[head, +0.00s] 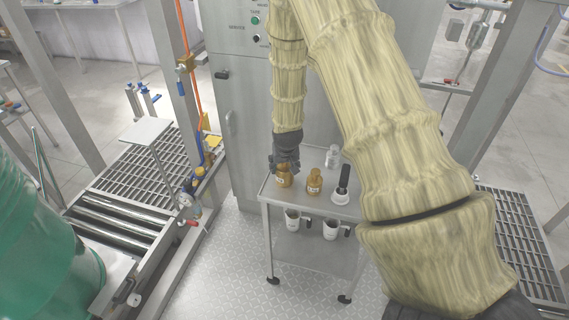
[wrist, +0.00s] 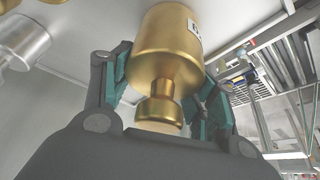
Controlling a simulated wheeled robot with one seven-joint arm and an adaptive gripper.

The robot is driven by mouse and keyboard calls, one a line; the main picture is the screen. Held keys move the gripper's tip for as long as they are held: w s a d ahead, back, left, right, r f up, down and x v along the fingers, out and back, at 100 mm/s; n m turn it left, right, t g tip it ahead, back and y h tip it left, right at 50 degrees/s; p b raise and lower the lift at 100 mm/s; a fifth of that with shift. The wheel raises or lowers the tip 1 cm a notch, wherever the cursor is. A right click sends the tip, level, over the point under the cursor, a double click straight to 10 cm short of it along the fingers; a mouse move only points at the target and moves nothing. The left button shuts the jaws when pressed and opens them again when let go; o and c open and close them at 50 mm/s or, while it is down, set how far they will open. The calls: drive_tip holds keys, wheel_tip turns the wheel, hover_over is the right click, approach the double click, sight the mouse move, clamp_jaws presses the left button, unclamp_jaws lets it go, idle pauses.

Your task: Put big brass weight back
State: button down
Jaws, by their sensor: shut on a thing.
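The big brass weight (head: 284,181) is at the left side of the steel trolley top (head: 268,193). My gripper (head: 285,164) reaches down from above and is shut on it. In the wrist view the big brass weight (wrist: 168,48) shows its wide body, narrow neck and knob, with a white label at its edge. The teal finger pads of my gripper (wrist: 160,95) stand on both sides of it. I cannot tell whether its base touches the trolley top. A smaller brass weight (head: 314,183) stands to its right, apart from it.
A silver weight (head: 333,157) and a black-handled tool with a pale base (head: 342,187) stand farther right on the trolley. Two white cups (head: 292,220) (head: 330,229) are on the lower level. A steel cabinet (head: 240,120) rises behind; a roller conveyor (head: 110,225) lies left.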

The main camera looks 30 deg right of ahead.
drive_tip(key=shift+c, duration=2.2)
unclamp_jaws()
drive_tip(key=shift+r, duration=0.15)
drive_tip(key=b+v, duration=0.1)
drive_tip(key=v, duration=1.1)
drive_tip(key=shift+b, duration=0.4)
drive_tip(key=shift+s, duration=0.1)
